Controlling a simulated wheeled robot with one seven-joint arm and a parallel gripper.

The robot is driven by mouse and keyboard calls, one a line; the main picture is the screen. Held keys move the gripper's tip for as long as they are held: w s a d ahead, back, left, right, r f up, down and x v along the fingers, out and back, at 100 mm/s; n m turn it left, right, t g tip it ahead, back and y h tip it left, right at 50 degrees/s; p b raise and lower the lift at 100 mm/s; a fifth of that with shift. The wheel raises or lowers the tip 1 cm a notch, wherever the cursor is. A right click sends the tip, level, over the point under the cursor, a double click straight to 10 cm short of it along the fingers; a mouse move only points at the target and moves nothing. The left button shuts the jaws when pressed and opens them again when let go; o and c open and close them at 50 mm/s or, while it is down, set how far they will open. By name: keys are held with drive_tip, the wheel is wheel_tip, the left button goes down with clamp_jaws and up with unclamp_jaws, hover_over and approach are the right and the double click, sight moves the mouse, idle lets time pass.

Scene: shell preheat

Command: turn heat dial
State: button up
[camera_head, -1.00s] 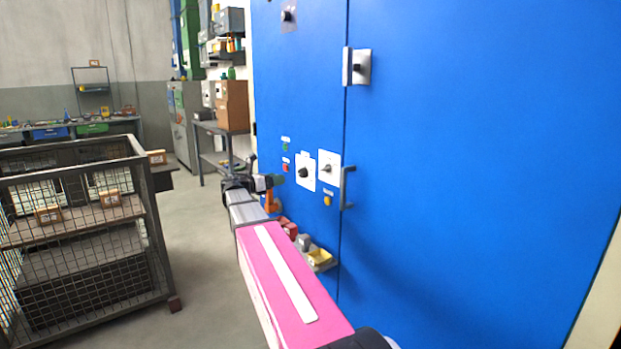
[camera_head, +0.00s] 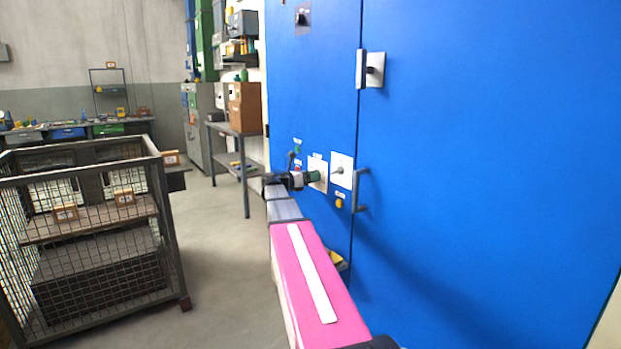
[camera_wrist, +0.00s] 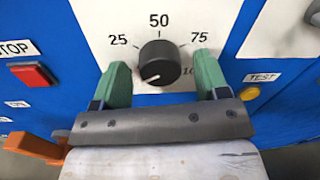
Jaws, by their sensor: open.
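The heat dial (camera_wrist: 160,62) is a round black knob on a white plate (camera_wrist: 105,15) marked 25, 50, 75 and a partly hidden number, in the wrist view. Its white pointer line aims to the lower left. My gripper (camera_wrist: 162,78) is open, with one green finger on each side of the dial and visible gaps between fingers and knob. In the head view my gripper (camera_head: 312,177) is at the dial plate (camera_head: 318,165) on the blue cabinet (camera_head: 480,130) and covers the knob there.
A red STOP button (camera_wrist: 33,74) is left of the dial and a yellow TEST button (camera_wrist: 249,93) is right of it. A cabinet handle (camera_head: 361,190) sticks out to the right. A mesh cart (camera_head: 172,240) stands at left, with open floor between it and the cabinet.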

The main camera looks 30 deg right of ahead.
drive_tip(key=c, duration=0.9)
